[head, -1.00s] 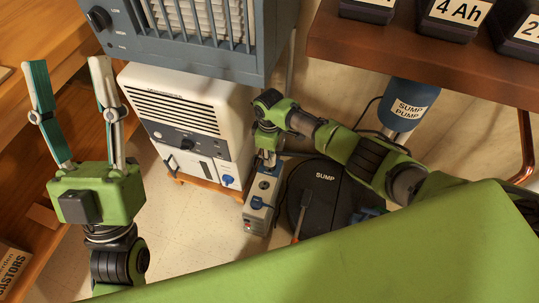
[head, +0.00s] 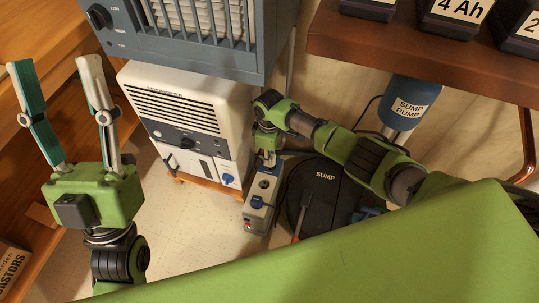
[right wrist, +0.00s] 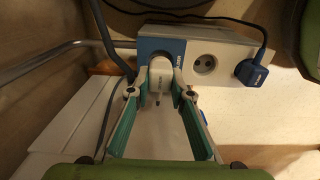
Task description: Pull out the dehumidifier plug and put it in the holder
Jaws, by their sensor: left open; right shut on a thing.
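In the right wrist view, my right gripper (right wrist: 160,88) is shut on a white plug (right wrist: 160,75) at the blue-edged end of the power strip (right wrist: 215,48). I cannot tell whether the plug's pins are in the socket. In the head view, my right gripper (head: 268,158) is over the strip's far end. My left gripper (head: 54,68) is open and empty at the left.
A dark blue plug (right wrist: 252,72) with a black cable sits in the strip beside an empty socket (right wrist: 203,64). A black sump lid (head: 325,195) and the blue sump pump (head: 409,102) are to the right. Pale floor (head: 200,235) is clear in front.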

